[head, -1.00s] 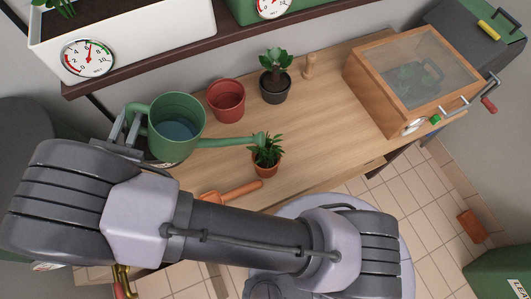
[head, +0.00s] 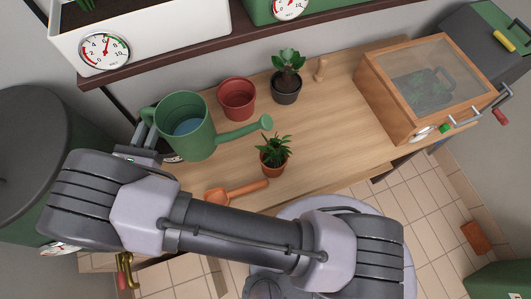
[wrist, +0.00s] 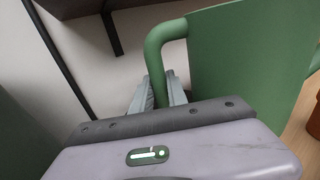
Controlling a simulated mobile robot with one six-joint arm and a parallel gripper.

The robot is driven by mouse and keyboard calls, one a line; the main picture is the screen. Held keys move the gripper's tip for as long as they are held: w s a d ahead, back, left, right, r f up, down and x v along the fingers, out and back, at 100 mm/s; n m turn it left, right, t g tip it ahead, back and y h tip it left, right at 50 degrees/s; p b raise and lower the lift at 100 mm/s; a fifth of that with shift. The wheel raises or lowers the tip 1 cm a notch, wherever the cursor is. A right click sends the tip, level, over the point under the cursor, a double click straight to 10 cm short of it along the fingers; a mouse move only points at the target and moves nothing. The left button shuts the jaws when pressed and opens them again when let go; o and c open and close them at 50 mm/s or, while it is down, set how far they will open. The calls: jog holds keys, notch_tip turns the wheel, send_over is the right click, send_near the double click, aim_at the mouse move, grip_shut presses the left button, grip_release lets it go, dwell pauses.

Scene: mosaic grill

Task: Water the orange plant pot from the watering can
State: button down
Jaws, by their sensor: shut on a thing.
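The green watering can (head: 190,128) is at the left of the wooden table in the head view, with water inside. Its spout points right, and the rose at its tip is above and behind the orange plant pot, apart from the plant. My gripper (head: 146,134) is shut on the can's handle, which also shows between the fingers in the wrist view (wrist: 155,75). The orange plant pot (head: 274,164) holds a green leafy plant and stands upright near the table's front edge. I cannot tell whether the can's base touches the table.
A red empty pot (head: 237,98) and a dark pot with a plant (head: 286,92) stand behind. An orange trowel (head: 235,191) lies at the front edge. A wooden glass-topped box (head: 420,85) is at the right. A shelf with planters (head: 170,60) runs along the back.

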aim_at(145, 115)
jog(key=shift+r, duration=0.1)
notch_tip(145, 115, up, 4)
jog(key=p, duration=0.3)
jog(key=shift+r, duration=0.1)
